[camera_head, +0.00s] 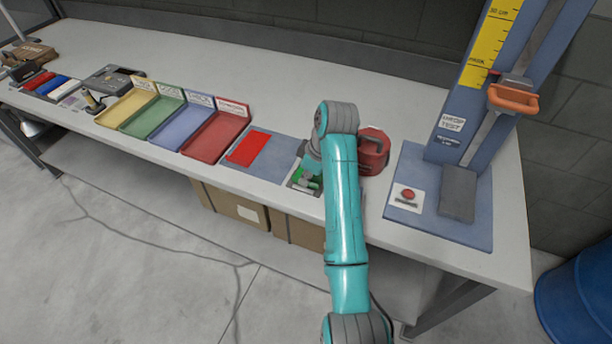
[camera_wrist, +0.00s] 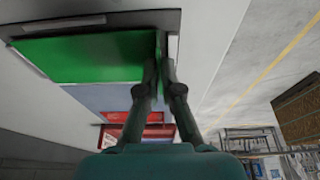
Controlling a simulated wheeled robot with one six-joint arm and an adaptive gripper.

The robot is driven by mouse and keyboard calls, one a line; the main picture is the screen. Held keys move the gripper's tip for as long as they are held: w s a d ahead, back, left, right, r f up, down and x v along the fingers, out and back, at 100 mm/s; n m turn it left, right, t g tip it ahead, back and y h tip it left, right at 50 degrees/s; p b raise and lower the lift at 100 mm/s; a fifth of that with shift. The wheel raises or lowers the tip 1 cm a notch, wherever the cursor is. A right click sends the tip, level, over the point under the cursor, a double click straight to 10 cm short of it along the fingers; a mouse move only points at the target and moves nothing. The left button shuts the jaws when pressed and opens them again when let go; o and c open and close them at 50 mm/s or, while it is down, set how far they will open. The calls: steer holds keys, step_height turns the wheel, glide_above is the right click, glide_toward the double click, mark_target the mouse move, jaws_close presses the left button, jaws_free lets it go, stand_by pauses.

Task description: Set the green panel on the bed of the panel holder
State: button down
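The green panel (camera_wrist: 90,58) is broad and flat at the upper left of the wrist view. It lies over or just above a dark bed with pale edge strips, which looks like the panel holder (camera_wrist: 110,18); contact is unclear. My gripper (camera_wrist: 160,68) has its fingers close together on the panel's right edge, seemingly pinching it. In the head view only green bits (camera_head: 307,181) of the panel show beside my arm, above a small pale-edged base (camera_head: 291,184). My arm hides the fingertips and most of the holder there.
A blue-grey mat with a red panel (camera_head: 249,148) lies left of the holder. Yellow, green, blue and red trays (camera_head: 216,138) stand further left. A red case (camera_head: 373,152) is close right of my arm, then a blue test stand (camera_head: 425,211). The bench's back is clear.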

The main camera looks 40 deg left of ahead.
steer(key=shift+f, duration=0.2)
steer(key=c, duration=1.2)
jaws_free()
steer(key=shift+f, duration=0.1)
steer(key=shift+c, duration=0.2)
